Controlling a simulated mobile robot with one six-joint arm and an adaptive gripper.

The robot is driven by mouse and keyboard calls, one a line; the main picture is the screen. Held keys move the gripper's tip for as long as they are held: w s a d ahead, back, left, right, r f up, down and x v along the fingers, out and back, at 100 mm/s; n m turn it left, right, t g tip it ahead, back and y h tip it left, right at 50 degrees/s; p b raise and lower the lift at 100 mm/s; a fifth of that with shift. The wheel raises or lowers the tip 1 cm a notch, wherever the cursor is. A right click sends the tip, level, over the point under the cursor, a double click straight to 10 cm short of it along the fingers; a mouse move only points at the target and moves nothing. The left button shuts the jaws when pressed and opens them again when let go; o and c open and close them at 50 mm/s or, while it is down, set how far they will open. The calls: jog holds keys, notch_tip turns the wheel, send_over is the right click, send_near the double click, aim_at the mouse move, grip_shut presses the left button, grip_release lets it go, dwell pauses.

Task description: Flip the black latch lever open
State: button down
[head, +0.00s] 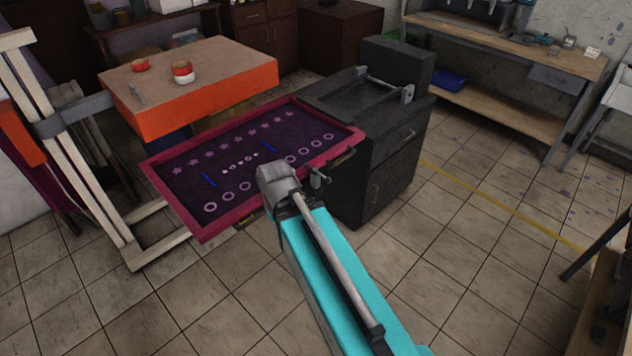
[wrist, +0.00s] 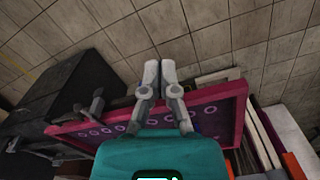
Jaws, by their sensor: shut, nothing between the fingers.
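The latch lever (head: 319,180) is a small dark piece at the near edge of the magenta-framed screen (head: 348,137), just right of the end of my arm in the head view. In the wrist view, what looks like the same latch (wrist: 95,106) stands left of my fingers, against the dark cabinet side. My gripper (wrist: 160,68) is shut and empty, its fingertips together over the floor beyond the frame. It is apart from the latch. In the head view my arm hides the fingers and part of the frame's near edge.
A dark cabinet (head: 372,170) stands right of the screen, with a metal bar on top. A pale wooden rack (head: 75,150) is at left. Tiled floor (head: 480,230) is clear at right.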

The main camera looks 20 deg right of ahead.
jog(key=shift+d, duration=0.2)
jog(key=shift+f, duration=0.1)
jog(key=w+d+f+n+h+b, duration=0.3)
jog(key=w+d+n+b, duration=0.1)
jog(key=w+n+b, duration=0.1)
jog(key=w+d+f+n+t+h+b, duration=0.1)
jog(key=w+d+f+n+h+b, duration=0.2)
jog(key=w+n+b, duration=0.2)
jog(key=w+d+f+n+h+b, duration=0.3)
jog(key=w+n+b, duration=0.3)
jog(key=w+n, duration=0.3)
jog(key=w+d+h, duration=0.1)
jog(key=w, duration=0.3)
jog(key=shift+w+d+n, duration=0.15)
jog(key=shift+d+n, duration=0.15)
jog(key=shift+d, duration=0.05)
jog(key=shift+d+f, duration=0.1)
jog(key=shift+f, duration=0.1)
